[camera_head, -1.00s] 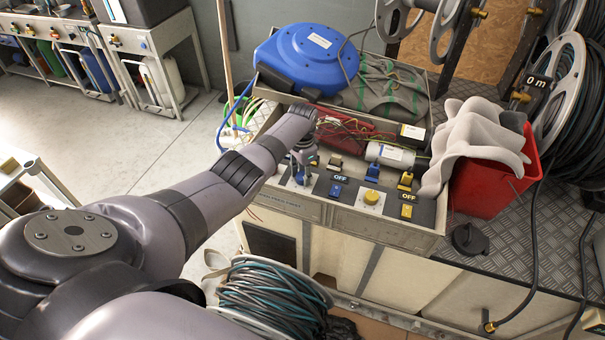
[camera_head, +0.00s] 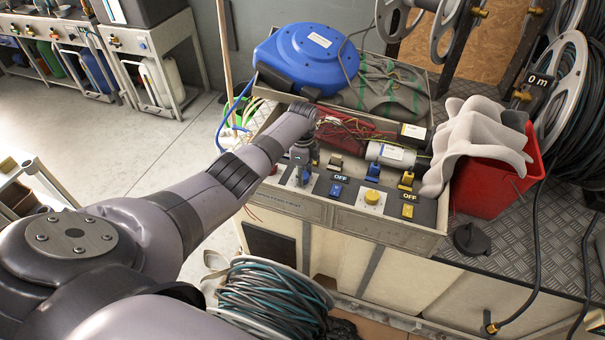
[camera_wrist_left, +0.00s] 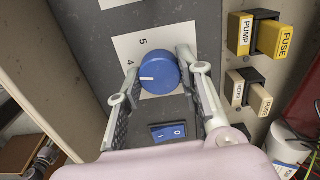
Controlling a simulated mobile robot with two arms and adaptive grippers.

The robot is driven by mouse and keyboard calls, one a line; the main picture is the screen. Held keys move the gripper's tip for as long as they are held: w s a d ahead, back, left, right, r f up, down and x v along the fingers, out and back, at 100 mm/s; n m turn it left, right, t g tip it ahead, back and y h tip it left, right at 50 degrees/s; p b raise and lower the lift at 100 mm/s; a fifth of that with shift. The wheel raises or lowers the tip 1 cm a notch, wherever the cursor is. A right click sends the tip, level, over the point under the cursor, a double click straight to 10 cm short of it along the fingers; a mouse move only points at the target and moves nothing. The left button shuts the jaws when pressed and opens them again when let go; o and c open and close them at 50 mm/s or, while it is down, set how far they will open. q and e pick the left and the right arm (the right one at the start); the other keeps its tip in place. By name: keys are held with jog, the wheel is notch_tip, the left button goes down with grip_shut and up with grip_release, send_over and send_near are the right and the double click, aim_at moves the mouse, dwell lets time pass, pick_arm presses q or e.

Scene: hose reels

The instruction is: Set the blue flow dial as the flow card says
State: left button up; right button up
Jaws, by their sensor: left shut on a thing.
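The blue flow dial (camera_wrist_left: 160,76) sits on a white scale plate on the dark control panel. Its white pointer line lies toward the left of the picture. The figures 5 and 4 show on the plate at its upper left; other figures are hidden or out of view. My left gripper (camera_wrist_left: 158,70) has one finger on each side of the dial and is shut on it. In the head view my left gripper (camera_head: 303,163) reaches down at the panel's left end and largely hides the dial. I cannot make out a readable flow card. My right gripper is out of view.
A blue rocker switch (camera_wrist_left: 168,132) is just below the dial. The yellow PUMP fuse (camera_wrist_left: 271,38) and a cream fuse (camera_wrist_left: 260,100) are to its right. A yellow dial (camera_head: 372,197) and a red bucket (camera_head: 490,185) with grey cloth (camera_head: 475,140) stand farther right.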

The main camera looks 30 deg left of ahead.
pick_arm(q)
jog(key=shift+w+m, duration=0.1)
jog(key=shift+m, duration=0.5)
jog(key=o, duration=1.1)
jog(key=shift+o, duration=0.3)
notch_tip(320, 180, up, 12)
dwell(0.4)
